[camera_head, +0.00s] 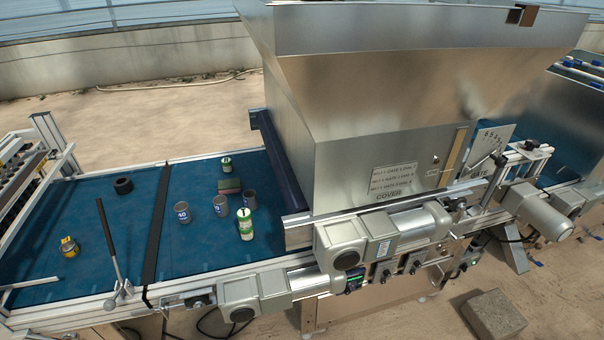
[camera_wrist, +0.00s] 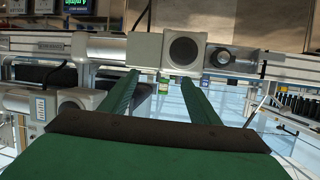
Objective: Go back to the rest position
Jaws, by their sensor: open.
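My gripper (camera_wrist: 160,80) shows in the wrist view, its two long green fingers spread apart with nothing held between them. Its dark brown palm edge crosses the lower middle of that view. Beyond the fingertips are the grey motor housings and rail of the tray seeder (camera_wrist: 185,52). In the head view the seeder stands with its large metal hopper (camera_head: 420,65) over a blue belt (camera_head: 115,215). My arm and gripper do not show in the head view.
On the belt are a green-and-white can (camera_head: 245,224), another green can (camera_head: 226,166), several grey cups (camera_head: 182,212), a reddish-green block (camera_head: 229,186), a black ring (camera_head: 123,186) and a yellow-marked item (camera_head: 69,247). A black strap (camera_head: 157,220) crosses the belt. A concrete block (camera_head: 494,315) lies on the floor.

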